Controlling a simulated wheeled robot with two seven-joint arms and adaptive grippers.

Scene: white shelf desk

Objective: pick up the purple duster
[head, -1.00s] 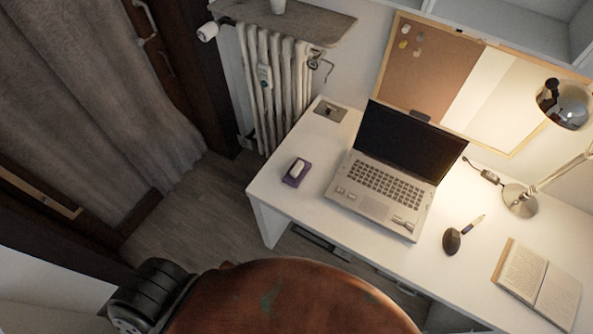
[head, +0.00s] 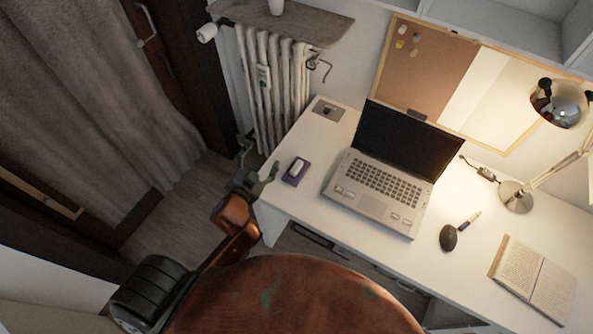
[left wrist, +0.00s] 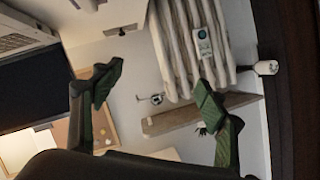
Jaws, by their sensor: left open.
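The purple duster (head: 295,171), a small purple block with a white top, lies on the left end of the white desk (head: 330,145), left of the laptop. My left gripper (head: 259,163) is open and empty just left of the duster, by the desk's left edge, apart from it. In the left wrist view my left gripper (left wrist: 160,82) shows two spread dark green fingers with nothing between them. A small dark and white thing at the top edge of that view may be the duster, but I cannot tell. My right gripper is not in view.
An open laptop (head: 382,180) stands right of the duster. A radiator (head: 275,85) with a shelf above stands behind the desk's left end. The desk is bare around the duster.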

